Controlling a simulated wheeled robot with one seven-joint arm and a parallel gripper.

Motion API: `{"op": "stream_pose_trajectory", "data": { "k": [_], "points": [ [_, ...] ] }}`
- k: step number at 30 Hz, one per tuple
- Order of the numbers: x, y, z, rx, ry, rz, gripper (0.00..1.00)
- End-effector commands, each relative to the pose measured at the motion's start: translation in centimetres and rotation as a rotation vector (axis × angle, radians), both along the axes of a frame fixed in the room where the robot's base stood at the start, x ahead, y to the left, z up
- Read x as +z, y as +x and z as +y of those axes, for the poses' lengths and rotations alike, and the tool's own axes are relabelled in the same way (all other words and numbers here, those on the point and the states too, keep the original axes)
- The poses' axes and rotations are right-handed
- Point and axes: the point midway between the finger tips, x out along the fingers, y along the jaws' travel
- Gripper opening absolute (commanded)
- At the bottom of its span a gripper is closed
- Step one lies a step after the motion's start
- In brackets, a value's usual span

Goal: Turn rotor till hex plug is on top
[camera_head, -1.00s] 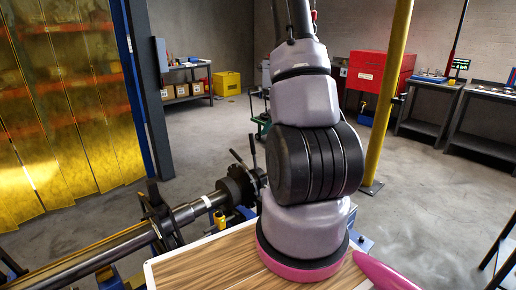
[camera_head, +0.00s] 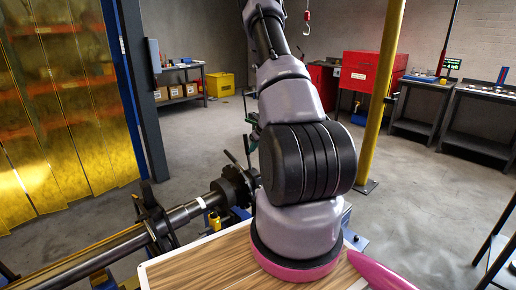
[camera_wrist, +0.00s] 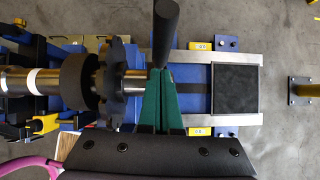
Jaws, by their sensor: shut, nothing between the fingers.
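The rotor's steel shaft (camera_head: 185,213) lies across the left of the head view and carries a dark hub (camera_head: 235,187) with two black bars standing up from it. In the wrist view I look down on the shaft (camera_wrist: 15,82), a thick dark disc (camera_wrist: 77,82) and a dark notched disc (camera_wrist: 111,80). My gripper (camera_wrist: 157,72) has green fingers, shut and empty, just right of the notched disc. A black bar (camera_wrist: 167,28) passes close to the fingertips; I cannot tell whether they touch. I cannot make out the hex plug. My arm hides the hub's right side in the head view.
A blue stand with pale rails (camera_wrist: 215,58) and a black pad (camera_wrist: 237,90) lies below and right of the fingers. A yellow post (camera_head: 388,90) stands at the right of the head view. Open concrete floor (camera_head: 425,200) lies beyond it.

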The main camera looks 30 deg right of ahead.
Motion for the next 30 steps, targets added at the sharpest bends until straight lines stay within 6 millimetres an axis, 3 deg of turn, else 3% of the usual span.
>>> {"op": "stream_pose_trajectory", "data": {
  "k": [14, 20, 30],
  "points": [
    [-0.1, 0.8, 0.1, 0.001, -0.001, 0.0, 0.0],
    [-0.3, 2.7, 0.6, 0.003, 0.002, -0.003, 0.0],
    [-0.1, 2.5, 0.4, 0.001, 0.001, -0.002, 0.0]
  ]
}}
